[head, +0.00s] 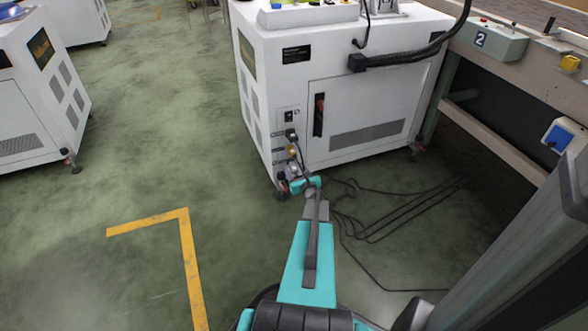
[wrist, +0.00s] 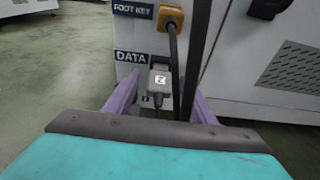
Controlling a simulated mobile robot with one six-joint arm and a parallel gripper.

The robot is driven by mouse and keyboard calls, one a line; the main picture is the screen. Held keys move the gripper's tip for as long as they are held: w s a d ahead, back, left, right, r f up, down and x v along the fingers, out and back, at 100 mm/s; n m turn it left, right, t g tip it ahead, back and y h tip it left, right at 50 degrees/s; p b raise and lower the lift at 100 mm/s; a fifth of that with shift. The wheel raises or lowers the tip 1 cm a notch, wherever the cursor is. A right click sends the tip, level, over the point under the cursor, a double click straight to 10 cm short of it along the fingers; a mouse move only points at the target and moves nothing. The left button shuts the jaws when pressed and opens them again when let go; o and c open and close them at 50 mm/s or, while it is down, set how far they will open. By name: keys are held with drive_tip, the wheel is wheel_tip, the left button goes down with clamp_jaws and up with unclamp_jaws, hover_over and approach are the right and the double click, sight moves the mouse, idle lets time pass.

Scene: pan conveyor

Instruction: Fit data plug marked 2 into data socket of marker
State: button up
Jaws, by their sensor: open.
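The grey data plug (wrist: 159,80), with a small white mark that looks like a 2, sits upright at the cabinet panel just right of the DATA label (wrist: 131,58). Its cable hangs below. The data socket is hidden behind the plug, so I cannot tell how deep it sits. My gripper (wrist: 161,103) is open in the wrist view, its purple fingers apart on either side of the plug, with gaps showing. In the head view my gripper (head: 305,184) is low at the left corner of the white marker cabinet (head: 368,100).
A yellow plug (wrist: 170,18) sits above, beside the FOOT KEY label (wrist: 135,10), and its dark cable runs down close to the right finger. Black cables (head: 400,212) lie on the floor to the right. A conveyor frame (head: 495,145) stands at right.

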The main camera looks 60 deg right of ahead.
sight(294, 169)
clamp_jaws()
idle(0.3)
drive_tip(key=shift+r, duration=0.1)
drive_tip(key=shift+r, duration=0.4)
wheel_tip(294, 169, up, 3)
drive_tip(key=shift+r+p, duration=0.2)
drive_tip(key=shift+p, duration=0.8)
drive_tip(key=a+p, duration=0.1)
drive_tip(key=a, duration=1.5)
drive_tip(key=shift+s+r, duration=0.3)
drive_tip(key=shift+r, duration=0.05)
